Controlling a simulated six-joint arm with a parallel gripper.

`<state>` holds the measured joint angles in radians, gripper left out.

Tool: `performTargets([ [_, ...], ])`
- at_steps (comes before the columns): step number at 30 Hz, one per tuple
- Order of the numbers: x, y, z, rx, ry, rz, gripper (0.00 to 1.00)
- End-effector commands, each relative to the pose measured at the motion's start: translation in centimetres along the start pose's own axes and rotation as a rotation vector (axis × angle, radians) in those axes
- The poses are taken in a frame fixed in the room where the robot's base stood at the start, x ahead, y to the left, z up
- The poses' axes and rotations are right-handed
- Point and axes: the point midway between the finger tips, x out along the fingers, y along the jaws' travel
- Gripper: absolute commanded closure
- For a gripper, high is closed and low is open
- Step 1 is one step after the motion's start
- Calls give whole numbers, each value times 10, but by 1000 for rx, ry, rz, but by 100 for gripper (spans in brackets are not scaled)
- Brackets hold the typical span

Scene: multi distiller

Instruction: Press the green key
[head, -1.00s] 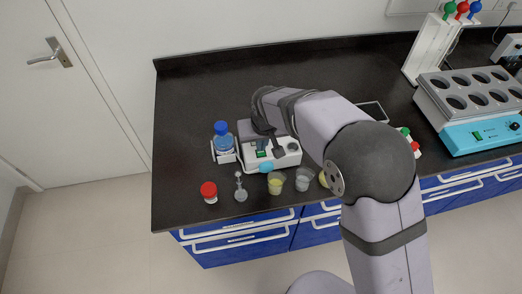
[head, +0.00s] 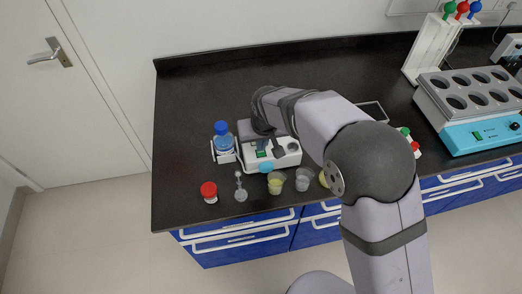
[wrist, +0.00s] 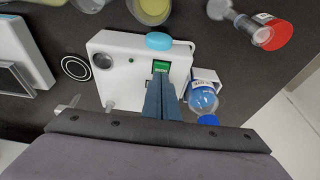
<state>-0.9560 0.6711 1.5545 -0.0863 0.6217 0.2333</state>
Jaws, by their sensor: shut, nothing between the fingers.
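The green key (wrist: 161,67) is on the top of a white device (wrist: 122,62), near its right side in the wrist view. In the head view the green key (head: 262,153) shows small on the same device (head: 287,158), below my wrist. My gripper (wrist: 161,76) is shut and empty, its blue-grey fingers together and pointing at the key. The fingertips lie at the key's near edge and cover part of it. I cannot tell whether they touch it.
A blue-capped bottle (head: 223,145) stands in a holder left of the device. A red-capped jar (head: 209,191), a clear flask (head: 241,193) and several beakers (head: 276,184) stand along the front. A blue-and-white block with wells (head: 475,110) is at the right.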

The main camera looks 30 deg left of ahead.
Motion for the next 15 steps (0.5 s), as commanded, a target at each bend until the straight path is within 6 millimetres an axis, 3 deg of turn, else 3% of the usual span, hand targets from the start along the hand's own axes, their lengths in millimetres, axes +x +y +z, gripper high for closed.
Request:
performTargets([
  [15,9,0,3,0,-1,0,100],
])
